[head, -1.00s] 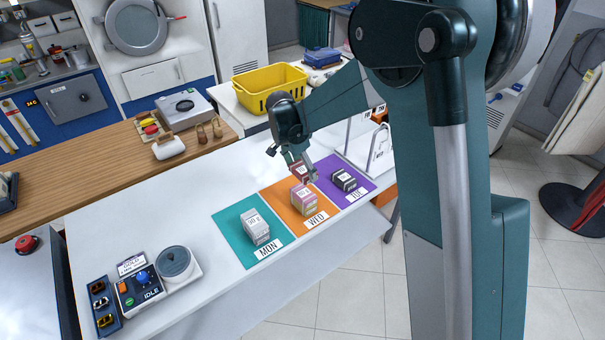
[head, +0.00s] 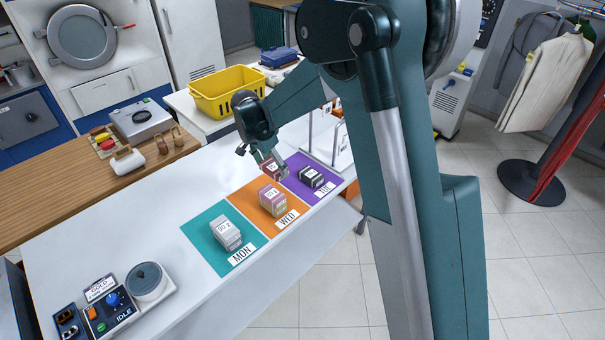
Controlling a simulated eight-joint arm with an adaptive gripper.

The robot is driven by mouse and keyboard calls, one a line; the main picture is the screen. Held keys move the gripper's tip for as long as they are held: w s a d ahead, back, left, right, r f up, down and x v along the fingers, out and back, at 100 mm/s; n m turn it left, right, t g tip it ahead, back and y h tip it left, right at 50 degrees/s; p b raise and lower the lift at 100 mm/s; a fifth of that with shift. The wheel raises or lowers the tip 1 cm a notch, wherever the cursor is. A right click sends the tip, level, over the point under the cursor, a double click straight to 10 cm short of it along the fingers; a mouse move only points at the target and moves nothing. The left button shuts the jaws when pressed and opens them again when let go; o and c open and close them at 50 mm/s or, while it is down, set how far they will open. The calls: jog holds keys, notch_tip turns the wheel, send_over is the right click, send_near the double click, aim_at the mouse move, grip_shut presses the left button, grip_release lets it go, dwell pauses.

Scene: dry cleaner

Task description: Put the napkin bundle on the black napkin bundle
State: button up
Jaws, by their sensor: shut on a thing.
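My gripper (head: 270,166) is shut on a dark red napkin bundle (head: 268,168) and holds it over the far part of the mats, between the orange and purple ones. The black napkin bundle (head: 311,177) lies on the purple mat (head: 326,194), to the right of my gripper and apart from it. A pink bundle stack (head: 272,198) stands on the orange mat (head: 246,208). A grey-white bundle stack (head: 226,234) stands on the teal mat (head: 205,245). The gap under the held bundle is hard to judge.
A yellow basket (head: 228,92) stands behind my gripper. A white wire stand (head: 341,143) is at the counter's right end. The white counter (head: 120,225) is clear in the middle.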

jog(key=b, duration=0.3)
send_over(312, 173)
jog(key=f, duration=0.3)
jog(key=shift+s+a+f, duration=0.25)
jog(key=shift+a+f, duration=0.15)
jog(key=shift+f+b, duration=0.35)
jog(key=shift+f, duration=2.8)
jog(key=shift+f, duration=1.85)
jog(key=shift+f, duration=0.15)
jog(key=o, duration=0.9)
